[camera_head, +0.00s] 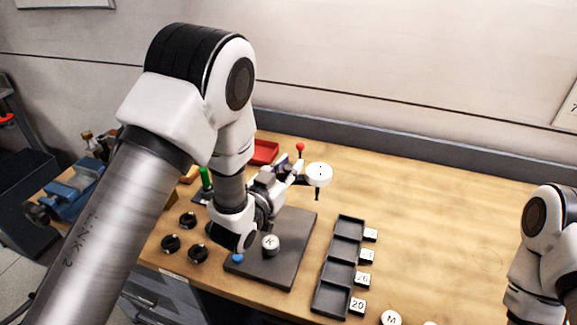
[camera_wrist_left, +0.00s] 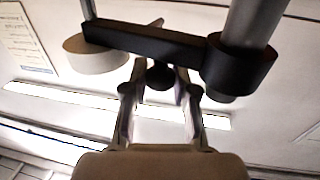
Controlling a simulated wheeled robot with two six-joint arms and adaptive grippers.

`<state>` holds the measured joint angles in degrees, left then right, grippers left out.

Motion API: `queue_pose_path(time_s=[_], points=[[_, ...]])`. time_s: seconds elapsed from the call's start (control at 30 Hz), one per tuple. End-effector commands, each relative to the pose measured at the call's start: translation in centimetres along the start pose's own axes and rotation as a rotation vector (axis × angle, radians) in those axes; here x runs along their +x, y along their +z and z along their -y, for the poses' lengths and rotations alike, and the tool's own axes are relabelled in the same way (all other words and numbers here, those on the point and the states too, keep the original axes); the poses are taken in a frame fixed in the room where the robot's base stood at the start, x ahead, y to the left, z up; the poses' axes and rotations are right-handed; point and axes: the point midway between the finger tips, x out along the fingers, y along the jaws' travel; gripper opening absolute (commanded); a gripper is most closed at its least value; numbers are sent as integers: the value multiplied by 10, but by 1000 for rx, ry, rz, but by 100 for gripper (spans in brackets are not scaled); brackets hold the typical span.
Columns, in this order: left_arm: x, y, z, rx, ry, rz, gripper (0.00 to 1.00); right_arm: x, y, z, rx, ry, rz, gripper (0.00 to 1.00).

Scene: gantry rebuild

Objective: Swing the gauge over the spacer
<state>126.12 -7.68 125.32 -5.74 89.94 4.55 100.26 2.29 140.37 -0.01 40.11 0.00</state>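The gauge (camera_head: 319,174) is a white round dial with a dark stem hanging below it, above the bench behind the dark base plate (camera_head: 297,232). In the left wrist view its pale round body (camera_wrist_left: 95,55) hangs on a dark swing arm (camera_wrist_left: 150,40) clamped to a thick post (camera_wrist_left: 250,25). The spacer, taken to be the pale cylinder marked K (camera_head: 270,243), stands on the plate, apart from the gauge. My left gripper (camera_wrist_left: 160,82) is close to the swing arm. Its fingers are apart, with a dark round knob (camera_wrist_left: 160,75) between their tips; contact is unclear.
A black compartment tray (camera_head: 333,272) lies right of the plate beside small numbered blocks (camera_head: 358,306). Several black rings (camera_head: 171,243) lie left. A red-topped pin (camera_head: 300,147) and red bin (camera_head: 264,152) are behind.

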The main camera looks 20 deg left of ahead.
Motion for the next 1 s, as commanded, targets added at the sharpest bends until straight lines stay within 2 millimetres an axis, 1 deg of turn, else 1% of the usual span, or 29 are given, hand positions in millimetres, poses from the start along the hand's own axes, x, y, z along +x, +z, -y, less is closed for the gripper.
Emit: queue_pose_path(time_s=[0.27,0.47,0.73,1.0], points=[[-2,2,0,-1,28,2,0,3,0,0,0,0,0,40],[-6,2,-1,-3,114,0,0,11,0,0,0,0,0,40],[-17,2,-2,-3,323,-1,0,22,0,0,0,0,0,40],[-30,0,-1,0,579,-1,0,23,0,0,0,0,0,40]])
